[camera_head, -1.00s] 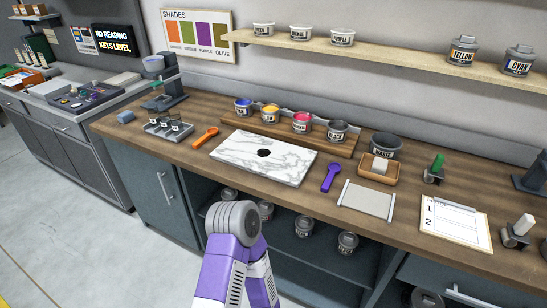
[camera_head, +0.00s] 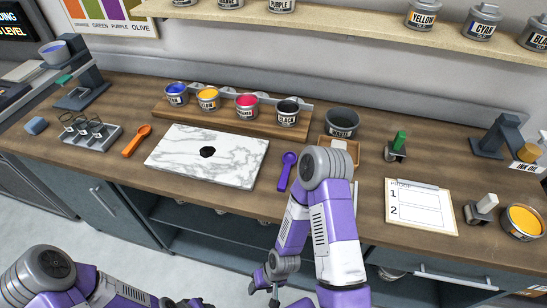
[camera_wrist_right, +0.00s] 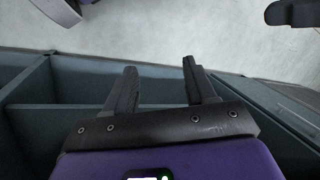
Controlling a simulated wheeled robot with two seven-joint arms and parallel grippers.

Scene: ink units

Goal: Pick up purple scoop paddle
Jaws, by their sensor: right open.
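The purple scoop paddle (camera_head: 287,172) lies on the wooden counter, just right of the white marble slab (camera_head: 203,155), in the head view. My right gripper (camera_head: 273,291) is low in front of the counter, below and apart from the paddle. In the right wrist view its two dark fingers (camera_wrist_right: 160,80) stand apart with nothing between them; the paddle does not show there. My left arm comes in at the bottom left of the head view. Its gripper (camera_head: 190,303) is cut off by the bottom edge, and its jaws cannot be made out.
An orange scoop (camera_head: 136,141) lies left of the slab. Ink tubs stand on a wooden riser (camera_head: 230,118) behind it. My right elbow rises close to the paddle and partly covers a small tray (camera_head: 340,145). A clipboard (camera_head: 420,205) lies further right. Open shelves are below the counter.

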